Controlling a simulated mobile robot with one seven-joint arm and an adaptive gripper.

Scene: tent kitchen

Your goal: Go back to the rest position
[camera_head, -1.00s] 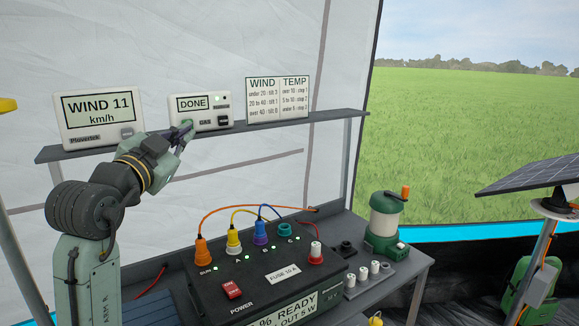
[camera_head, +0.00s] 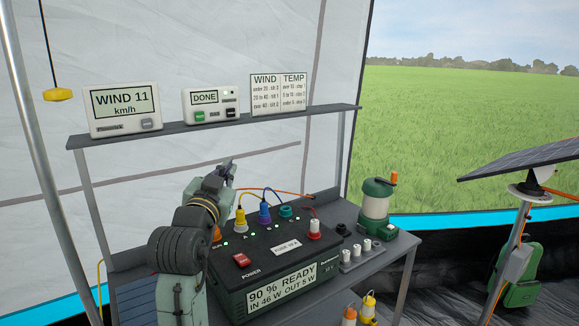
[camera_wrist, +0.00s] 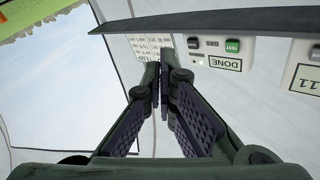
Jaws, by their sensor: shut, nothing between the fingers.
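My gripper (camera_head: 226,168) is shut and empty. In the head view it is below the shelf, above the back left part of the black power box (camera_head: 292,254), apart from the shelf devices. In the wrist view my gripper (camera_wrist: 158,56) has its fingertips together, with the shelf edge beyond. The device showing DONE (camera_head: 211,105) stands on the shelf with a green button and a dark button. It also shows upside down in the wrist view (camera_wrist: 222,50). My arm covers the left end of the power box and part of its orange plug.
The shelf (camera_head: 160,133) also holds the WIND 11 display (camera_head: 124,110) and a WIND/TEMP card (camera_head: 278,93). A green lantern (camera_head: 376,209) and small white-topped pegs stand right of the power box. A yellow pull handle (camera_head: 58,95) hangs at left. A solar panel (camera_head: 520,172) stands at right.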

